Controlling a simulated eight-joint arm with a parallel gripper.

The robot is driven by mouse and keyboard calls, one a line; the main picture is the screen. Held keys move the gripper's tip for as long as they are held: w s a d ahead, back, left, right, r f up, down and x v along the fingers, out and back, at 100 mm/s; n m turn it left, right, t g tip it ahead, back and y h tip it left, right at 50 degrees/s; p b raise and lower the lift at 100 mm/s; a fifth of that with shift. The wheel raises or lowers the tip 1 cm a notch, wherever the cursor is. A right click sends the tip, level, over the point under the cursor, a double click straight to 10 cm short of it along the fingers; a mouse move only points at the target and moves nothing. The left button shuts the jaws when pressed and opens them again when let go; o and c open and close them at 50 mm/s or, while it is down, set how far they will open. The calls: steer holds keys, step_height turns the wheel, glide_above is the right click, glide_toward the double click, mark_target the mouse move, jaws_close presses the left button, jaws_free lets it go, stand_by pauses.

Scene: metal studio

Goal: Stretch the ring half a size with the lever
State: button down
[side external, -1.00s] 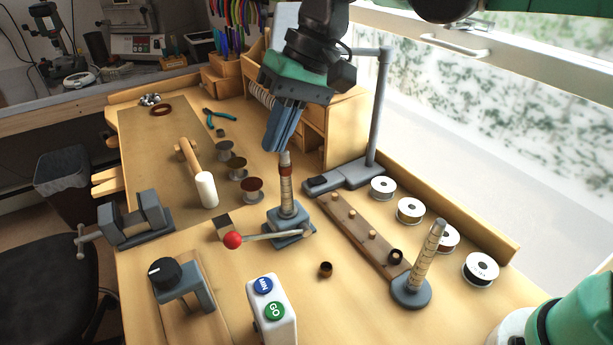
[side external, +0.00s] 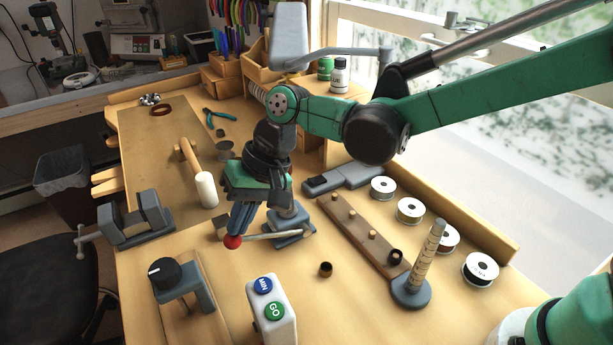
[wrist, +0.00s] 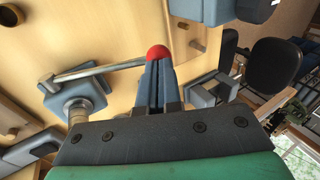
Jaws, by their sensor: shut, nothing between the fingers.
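The ring stretcher (side external: 290,228) stands mid-bench, its lever (side external: 270,236) reaching left to a red ball knob (side external: 233,242). My gripper (side external: 236,230) is shut and empty, pointing down with its fingertips at the knob. In the wrist view the knob (wrist: 157,52) sits just beyond the closed fingertips (wrist: 157,68); whether they touch cannot be told. The wrist view also shows the lever (wrist: 100,70) and the stretcher base (wrist: 76,98). The stretcher's mandrel and any ring on it are hidden behind my arm in the side view.
A second, graduated mandrel (side external: 428,262) stands on the right by a pegged wooden strip (side external: 365,235). The button box (side external: 272,312), dial stand (side external: 184,284), vise (side external: 135,222) and mallet (side external: 206,190) surround the lever's end.

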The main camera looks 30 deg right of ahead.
mark_target(230, 241)
steer(key=shift+f, duration=0.1)
steer(key=shift+a+f, duration=0.3)
steer(key=shift+a+f+h, duration=0.6)
steer(key=shift+f, duration=0.35)
steer(key=shift+a+f, duration=0.1)
steer(key=shift+f, duration=0.2)
